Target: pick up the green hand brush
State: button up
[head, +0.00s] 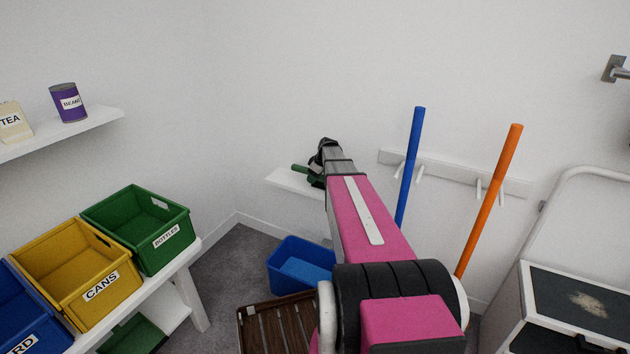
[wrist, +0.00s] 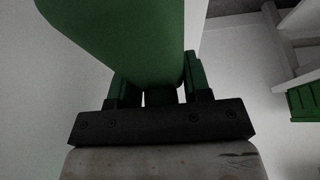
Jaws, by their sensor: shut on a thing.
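The green hand brush (head: 303,168) shows in the head view as a small dark green piece beside my gripper, near a small white wall shelf (head: 284,183). In the wrist view, a broad green part of the brush (wrist: 125,40) fills the upper middle. My gripper (wrist: 160,95) is shut on it, with one finger on each side. In the head view my gripper (head: 319,168) is at the far end of my pink arm, which hides part of the shelf. I cannot tell whether the brush touches the shelf.
A blue pole (head: 410,160) and an orange pole (head: 490,195) lean by a wall rail. A blue bin (head: 300,268) stands below the shelf. Green (head: 140,228) and yellow (head: 75,270) crates are on the left bench. A white-framed cart (head: 570,315) is at right.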

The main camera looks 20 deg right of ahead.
notch_tip(320, 180, up, 3)
jog(key=shift+r, duration=0.1)
jog(key=s+a+r, duration=0.6)
jog(key=s, duration=0.3)
jog(key=shift+s+a+r, duration=0.2)
jog(key=shift+s+a, duration=0.05)
jog(key=shift+s, duration=0.15)
jog(key=shift+o, duration=0.5)
jog(key=shift+a, duration=0.1)
